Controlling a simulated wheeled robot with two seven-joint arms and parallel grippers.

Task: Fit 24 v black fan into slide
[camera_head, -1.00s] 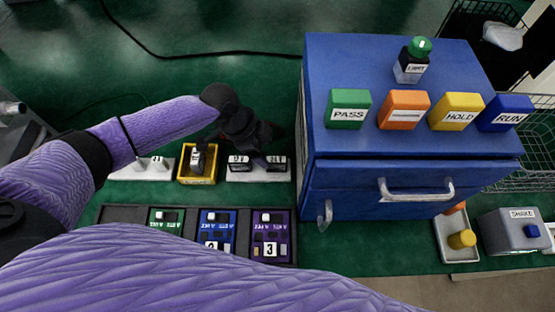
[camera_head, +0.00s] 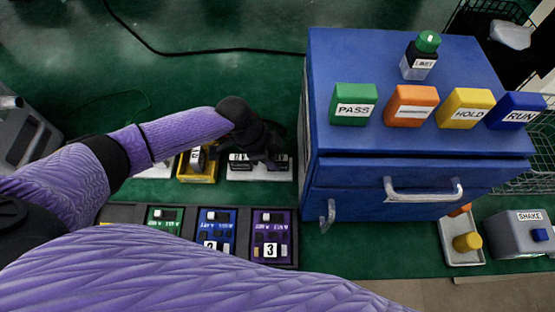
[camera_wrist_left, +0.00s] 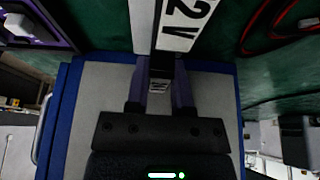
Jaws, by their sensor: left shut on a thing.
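My left gripper (camera_head: 262,150) is over the white slide base (camera_head: 262,174), left of the blue cabinet. Black pieces with white labels (camera_head: 245,157) show along that base, partly hidden by the gripper. In the left wrist view the fingers (camera_wrist_left: 160,95) are shut on a small dark piece (camera_wrist_left: 160,86). A white label reading "2V" (camera_wrist_left: 186,22) shows just beyond the fingers. I cannot tell from the head view which fan is held, or whether it touches the base. My right gripper is not in view.
A yellow tray (camera_head: 198,179) holds a dark labelled piece. A black rack (camera_head: 130,213) of green, blue and purple panels lies in front. The blue cabinet (camera_head: 350,175) stands close on the right, with labelled blocks on top. The green surface behind is mostly clear.

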